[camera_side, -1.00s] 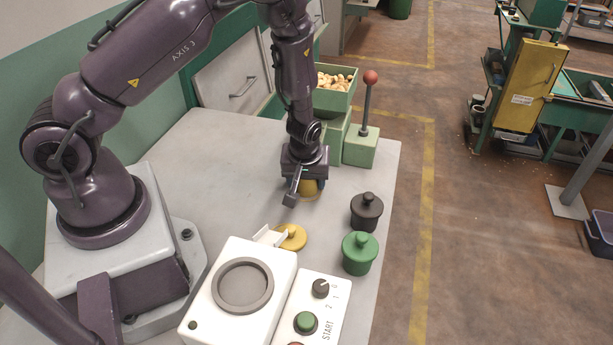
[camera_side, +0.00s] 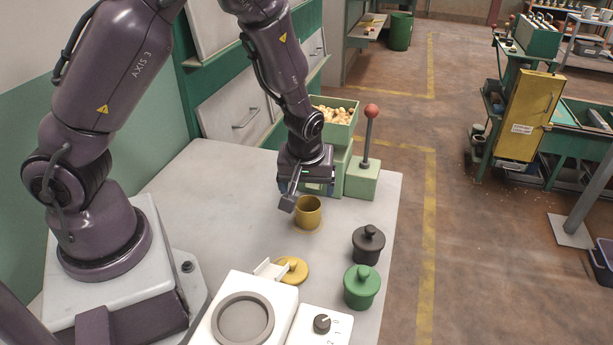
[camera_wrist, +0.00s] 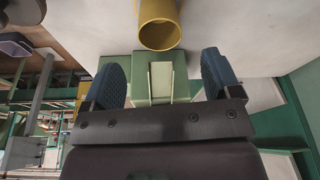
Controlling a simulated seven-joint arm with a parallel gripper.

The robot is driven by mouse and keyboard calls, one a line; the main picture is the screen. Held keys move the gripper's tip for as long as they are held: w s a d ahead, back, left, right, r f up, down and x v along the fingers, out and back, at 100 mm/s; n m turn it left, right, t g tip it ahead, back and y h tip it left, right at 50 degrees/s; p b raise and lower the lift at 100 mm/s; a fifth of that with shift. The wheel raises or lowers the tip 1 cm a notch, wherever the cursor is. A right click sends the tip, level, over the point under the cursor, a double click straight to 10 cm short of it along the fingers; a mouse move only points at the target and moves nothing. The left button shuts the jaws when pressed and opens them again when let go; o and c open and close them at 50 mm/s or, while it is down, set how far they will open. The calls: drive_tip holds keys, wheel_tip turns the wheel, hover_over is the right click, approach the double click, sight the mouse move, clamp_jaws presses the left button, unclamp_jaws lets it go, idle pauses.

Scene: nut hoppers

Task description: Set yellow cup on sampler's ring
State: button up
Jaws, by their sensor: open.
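The yellow cup (camera_side: 307,212) stands upright and open on the grey table, near the feed hopper. In the wrist view the cup (camera_wrist: 160,26) lies beyond the fingertips, with its round mouth showing. My gripper (camera_side: 306,187) is open and empty, just behind and above the cup, apart from it. Its two blue fingers (camera_wrist: 162,80) are spread wide in the wrist view. The sampler (camera_side: 268,289) is a white box at the front. Its dark grey ring (camera_side: 243,318) is empty. A yellow lid (camera_side: 291,270) with a knob lies behind the sampler.
A black lidded pot (camera_side: 368,246) and a green lidded pot (camera_side: 361,288) stand at the right table edge. A green hopper (camera_side: 336,113) of nuts and a red-knobbed lever (camera_side: 370,112) stand at the back. A control box (camera_side: 328,325) is beside the sampler. The table's left middle is clear.

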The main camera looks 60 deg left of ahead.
drive_tip(key=s+d+r+m+t+h, duration=0.1)
drive_tip(key=s+d+r+m+h, duration=0.1)
drive_tip(key=r, duration=0.5)
drive_tip(key=s+d+r+m+h, duration=0.2)
drive_tip(key=s+d+r+m, duration=0.1)
drive_tip(key=r, duration=0.5)
drive_tip(key=s+r+m+t+y, duration=0.1)
drive_tip(key=s+r+m+t, duration=0.1)
drive_tip(key=s+r+m, duration=0.4)
drive_tip(key=s+r, duration=0.4)
drive_tip(key=shift+s+t, duration=0.25)
drive_tip(key=shift+t, duration=0.15)
